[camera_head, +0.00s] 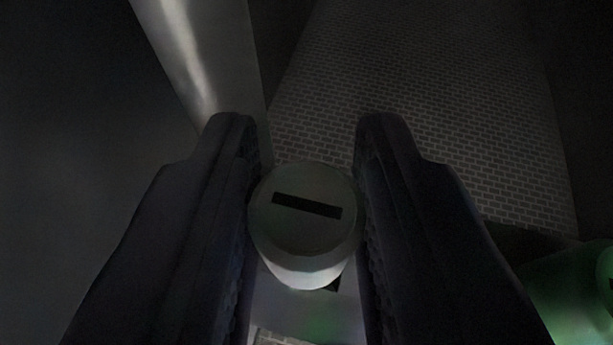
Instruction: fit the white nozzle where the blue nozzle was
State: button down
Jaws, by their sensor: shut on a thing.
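My gripper (308,200) fills the middle of the view, with one dark finger on each side. It is shut on the white nozzle (300,245), a pale round piece with a dark slot across its top face. The nozzle sits between the two fingers, close to their tips. Just below it in the picture is a pale surface (300,312) with a small dark mark beside the nozzle's lower edge. I cannot tell whether the nozzle touches this surface. No blue nozzle shows in this view.
A shiny grey metal bar (195,60) slants down from the top left to the left fingertip. A dark brick-patterned surface (430,90) lies behind. A green rounded thing (570,295) stands at the lower right, partly cut off. The scene is very dark.

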jog(key=shift+f, duration=0.2)
jog(key=c, duration=0.8)
grip_release()
jog(key=p+v, duration=0.1)
jog(key=v, duration=0.6)
jog(key=shift+s+r, duration=0.15)
jog(key=shift+r, duration=0.05)
jog(key=shift+s, duration=0.3)
